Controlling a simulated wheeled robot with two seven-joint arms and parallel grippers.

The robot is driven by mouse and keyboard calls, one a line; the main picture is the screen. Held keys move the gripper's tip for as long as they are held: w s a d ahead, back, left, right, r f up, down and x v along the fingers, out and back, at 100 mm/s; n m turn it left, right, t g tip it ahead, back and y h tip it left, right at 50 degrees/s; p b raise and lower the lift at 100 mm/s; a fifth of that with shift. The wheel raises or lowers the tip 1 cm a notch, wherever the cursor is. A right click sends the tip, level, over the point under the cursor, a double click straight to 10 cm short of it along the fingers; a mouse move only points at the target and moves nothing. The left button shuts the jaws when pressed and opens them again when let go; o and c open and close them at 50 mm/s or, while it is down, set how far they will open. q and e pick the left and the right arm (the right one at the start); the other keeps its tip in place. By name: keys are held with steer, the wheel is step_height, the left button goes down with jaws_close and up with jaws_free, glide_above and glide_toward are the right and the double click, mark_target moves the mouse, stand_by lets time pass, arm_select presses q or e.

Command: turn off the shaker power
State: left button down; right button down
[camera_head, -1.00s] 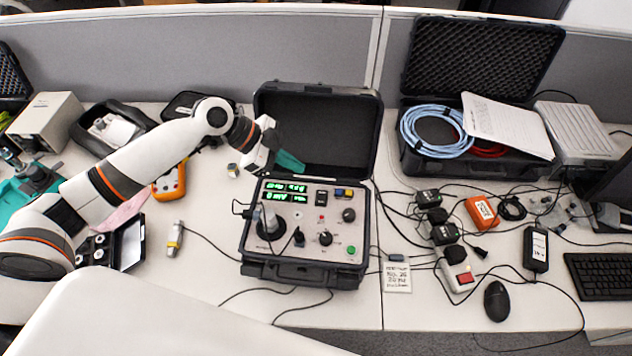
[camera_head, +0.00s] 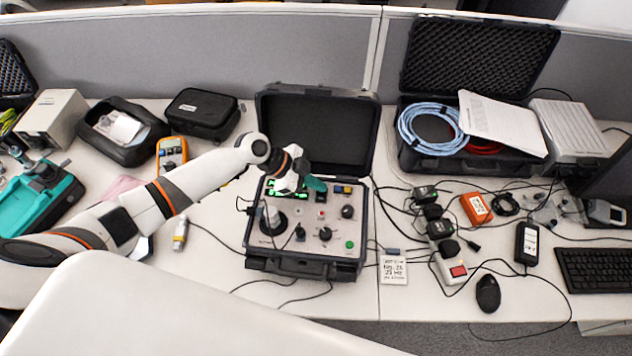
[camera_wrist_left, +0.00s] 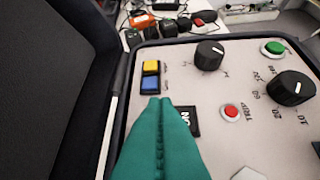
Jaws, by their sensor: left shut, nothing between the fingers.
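The shaker unit is an open black case with a grey control panel (camera_head: 285,222), and its lid (camera_head: 345,120) stands up behind. My left gripper (camera_head: 318,185) is over the panel's upper part, its teal fingers shut and empty. In the left wrist view the fingertips (camera_wrist_left: 165,101) lie beside a black power switch (camera_wrist_left: 188,121) with white lettering, partly covering it. I cannot tell if they touch it. A yellow button (camera_wrist_left: 151,67) and a blue button (camera_wrist_left: 149,84) sit just beyond the tips. A red button (camera_wrist_left: 230,112) is right of the switch. My right gripper is not in view.
Black knobs (camera_wrist_left: 209,55) and a green button (camera_wrist_left: 273,47) are also on the panel. Cables, adapters and a power strip (camera_head: 452,268) lie right of the case. A multimeter (camera_head: 172,152) lies to the left.

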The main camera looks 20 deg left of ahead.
arm_select(q)
steer(key=shift+f+b, duration=0.45)
steer(key=shift+b, duration=0.4)
steer(key=shift+a+r, duration=0.1)
steer(key=shift+r, duration=0.15)
steer(key=shift+s+p, duration=0.15)
steer(key=shift+p, duration=0.15)
steer(key=shift+s+d+p, duration=0.2)
steer(key=shift+s+p, duration=0.1)
steer(key=shift+s, duration=0.35)
steer(key=shift+r, duration=0.1)
